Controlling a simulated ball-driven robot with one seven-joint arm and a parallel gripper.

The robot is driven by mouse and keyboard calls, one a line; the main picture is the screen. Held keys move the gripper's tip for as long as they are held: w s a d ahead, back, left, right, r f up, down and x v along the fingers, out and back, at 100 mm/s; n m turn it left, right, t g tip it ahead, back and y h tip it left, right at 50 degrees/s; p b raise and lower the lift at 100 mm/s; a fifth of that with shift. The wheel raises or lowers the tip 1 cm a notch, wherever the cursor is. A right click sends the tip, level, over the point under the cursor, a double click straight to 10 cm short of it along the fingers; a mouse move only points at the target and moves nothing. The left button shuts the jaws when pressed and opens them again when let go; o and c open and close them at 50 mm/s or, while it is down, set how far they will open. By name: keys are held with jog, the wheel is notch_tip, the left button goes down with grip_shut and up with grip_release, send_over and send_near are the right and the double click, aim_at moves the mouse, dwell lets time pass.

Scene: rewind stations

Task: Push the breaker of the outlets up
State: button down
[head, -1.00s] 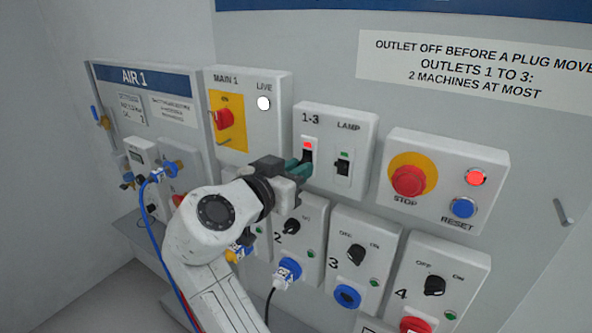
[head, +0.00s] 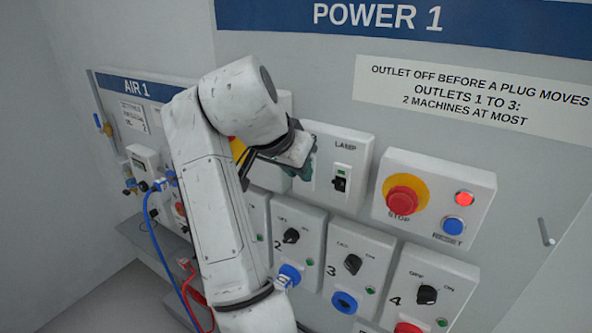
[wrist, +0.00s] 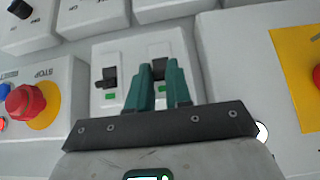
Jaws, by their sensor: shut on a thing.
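The outlets' breaker, marked 1-3, is mostly hidden behind my gripper (head: 304,165) in the head view. In the wrist view, which looks from upside down, the black lever of the 1-3 breaker (wrist: 158,76) shows at the tips of my green fingers (wrist: 161,88). The fingers are shut on this lever, with a narrow gap between them. A bit of green shows between the fingers, at the breaker's window. The lamp breaker (head: 340,180) stands just to the right in the head view; its window is green, and it also shows in the wrist view (wrist: 109,80).
The red stop button (head: 404,200) and blue reset button (head: 453,225) are on a box to the right. The main switch's yellow plate (wrist: 292,70) is close beside my gripper in the wrist view. Outlet switches (head: 353,264) sit below. A blue hose (head: 150,240) hangs at left.

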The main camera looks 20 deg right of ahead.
jog(key=shift+w+d+r+g+y, duration=0.1)
jog(key=shift+r+g+y, duration=0.1)
jog(key=shift+g+y, duration=0.1)
dwell(0.4)
jog(key=c, duration=1)
grip_release()
jog(key=shift+c, duration=0.2)
jog(key=b+v, duration=0.1)
jog(key=v, duration=0.9)
jog(key=shift+r, duration=0.25)
jog(key=shift+a, duration=0.2)
